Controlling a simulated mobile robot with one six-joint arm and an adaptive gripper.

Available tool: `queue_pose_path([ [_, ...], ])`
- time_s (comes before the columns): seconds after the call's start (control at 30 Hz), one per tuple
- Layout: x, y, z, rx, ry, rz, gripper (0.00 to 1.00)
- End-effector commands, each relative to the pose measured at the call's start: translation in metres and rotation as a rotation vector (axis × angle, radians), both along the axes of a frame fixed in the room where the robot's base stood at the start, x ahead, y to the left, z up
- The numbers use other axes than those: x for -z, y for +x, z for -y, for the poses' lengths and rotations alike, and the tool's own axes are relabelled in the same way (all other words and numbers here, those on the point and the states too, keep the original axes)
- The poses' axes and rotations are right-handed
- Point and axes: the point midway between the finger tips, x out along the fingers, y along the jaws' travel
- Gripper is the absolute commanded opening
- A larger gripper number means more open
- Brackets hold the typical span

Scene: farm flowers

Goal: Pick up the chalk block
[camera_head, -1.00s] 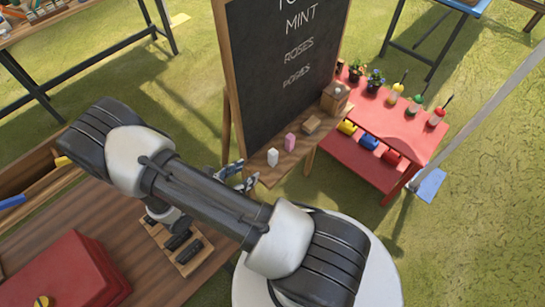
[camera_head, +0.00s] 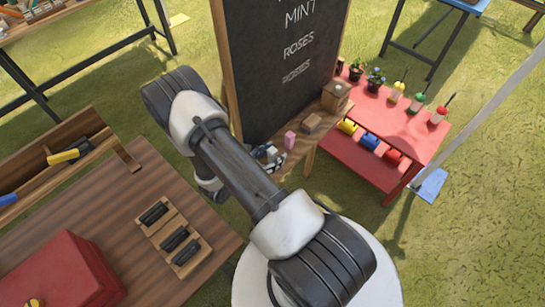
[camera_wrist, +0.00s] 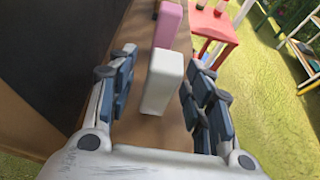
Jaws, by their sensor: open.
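The white chalk block (camera_wrist: 162,80) stands upright on the wooden ledge of the chalkboard, in the wrist view between the two open fingers of my gripper (camera_wrist: 161,72). Gaps show on both sides of it, so the fingers seem apart from it. In the head view my gripper (camera_head: 267,156) is at the ledge and mostly covers the white block. A pink block (camera_wrist: 168,24) stands just beyond the white one; it also shows in the head view (camera_head: 290,140).
The dark chalkboard (camera_head: 285,75) rises directly beside the ledge on the left. A wooden eraser-like block (camera_head: 312,123) and a small wooden box (camera_head: 336,96) stand farther along the ledge. A red shelf (camera_head: 413,132) with pots and bottles stands to the right.

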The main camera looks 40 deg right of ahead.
Motion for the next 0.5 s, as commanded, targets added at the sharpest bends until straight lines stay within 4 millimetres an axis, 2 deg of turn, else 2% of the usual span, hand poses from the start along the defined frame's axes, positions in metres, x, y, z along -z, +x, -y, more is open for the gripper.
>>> queue_pose_path([
  [0.27, 0.0007, 0.0006, 0.0028, -0.002, 0.000, 0.000, 0.46],
  [0.5, 0.0007, 0.0006, 0.0026, -0.001, 0.000, 0.000, 0.30],
])
